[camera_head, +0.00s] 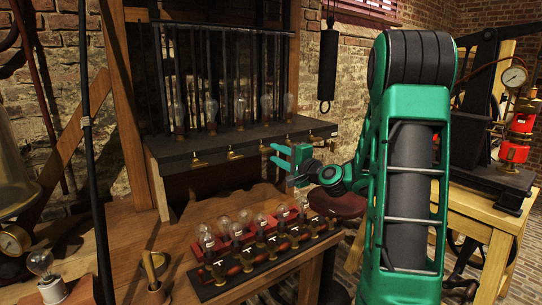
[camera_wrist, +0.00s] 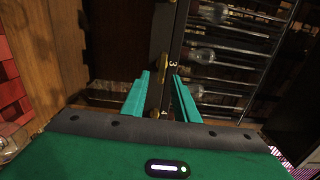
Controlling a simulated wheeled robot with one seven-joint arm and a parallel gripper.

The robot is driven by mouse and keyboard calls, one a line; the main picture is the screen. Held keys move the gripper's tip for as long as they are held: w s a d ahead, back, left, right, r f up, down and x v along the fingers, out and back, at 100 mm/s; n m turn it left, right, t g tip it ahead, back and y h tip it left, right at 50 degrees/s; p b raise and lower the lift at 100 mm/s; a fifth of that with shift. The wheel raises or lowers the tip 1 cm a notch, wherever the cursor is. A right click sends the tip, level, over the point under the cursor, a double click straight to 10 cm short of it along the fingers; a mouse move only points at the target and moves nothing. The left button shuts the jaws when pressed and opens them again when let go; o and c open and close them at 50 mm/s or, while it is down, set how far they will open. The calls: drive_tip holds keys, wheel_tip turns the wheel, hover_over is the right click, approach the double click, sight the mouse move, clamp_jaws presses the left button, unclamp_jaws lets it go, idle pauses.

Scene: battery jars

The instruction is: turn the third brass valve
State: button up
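A row of small brass valves sits along the front edge of the dark shelf (camera_head: 215,146). The third brass valve (camera_head: 264,148) is just left of my gripper's fingertips in the head view. In the wrist view it (camera_wrist: 161,68) lies beside the number 3, just past the fingertips and between their lines. My gripper (camera_head: 273,155) is open, with nothing held; its two green fingers also show in the wrist view (camera_wrist: 160,80). Another valve (camera_wrist: 154,114), by the number 4, appears between the fingers. I cannot tell whether the fingers touch any valve.
Glass jars with dark rods (camera_head: 240,108) stand on the shelf above the valves. Below my gripper, several bulbs (camera_head: 206,238) and a dark panel with red-handled brass parts (camera_head: 247,264) stand on the wooden bench.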

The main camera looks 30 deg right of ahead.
drive_tip(key=s, duration=0.7)
drive_tip(key=shift+s+d, duration=0.15)
drive_tip(key=shift+s, duration=0.25)
